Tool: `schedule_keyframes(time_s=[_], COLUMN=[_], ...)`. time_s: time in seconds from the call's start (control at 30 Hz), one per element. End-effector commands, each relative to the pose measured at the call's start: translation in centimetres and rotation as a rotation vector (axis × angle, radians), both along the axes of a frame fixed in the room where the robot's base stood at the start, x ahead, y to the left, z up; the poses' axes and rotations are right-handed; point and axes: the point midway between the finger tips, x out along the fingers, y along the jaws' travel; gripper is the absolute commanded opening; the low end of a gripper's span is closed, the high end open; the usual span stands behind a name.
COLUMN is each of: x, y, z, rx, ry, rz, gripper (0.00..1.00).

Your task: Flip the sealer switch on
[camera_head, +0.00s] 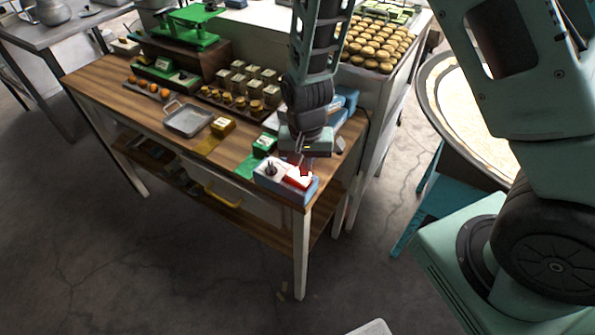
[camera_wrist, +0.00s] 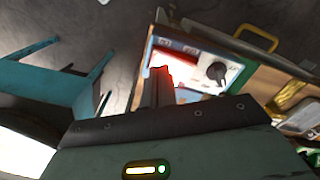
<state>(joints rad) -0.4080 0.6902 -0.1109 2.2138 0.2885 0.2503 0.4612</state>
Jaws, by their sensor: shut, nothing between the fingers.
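The sealer (camera_head: 268,181) is a blue box with a white top panel at the table's near right corner. Its panel carries a black knob (camera_head: 270,169) and a red switch (camera_head: 297,178). In the wrist view the white panel (camera_wrist: 190,93), the knob (camera_wrist: 217,72) and a bright red patch of the switch (camera_wrist: 178,50) show beyond the fingers. My gripper (camera_head: 303,167) points down over the switch; its shut, empty fingers (camera_wrist: 160,75) partly hide the switch. I cannot tell whether they touch it or which way it is set.
Buns (camera_head: 375,45) lie on the counter behind. A large round pan (camera_head: 465,105) stands at right.

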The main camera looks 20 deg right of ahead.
Motion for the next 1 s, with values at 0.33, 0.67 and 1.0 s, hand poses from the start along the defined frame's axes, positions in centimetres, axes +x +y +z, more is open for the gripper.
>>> schedule_keyframes(time_s=[0.33,0.67,1.0], x=[0.0,0.0,0.0], y=[0.0,0.0,0.0], z=[3.1,5.4,5.4], rx=[0.0,0.0,0.0], ry=[0.0,0.0,0.0], rz=[0.0,0.0,0.0], gripper=[0.0,0.0,0.0])
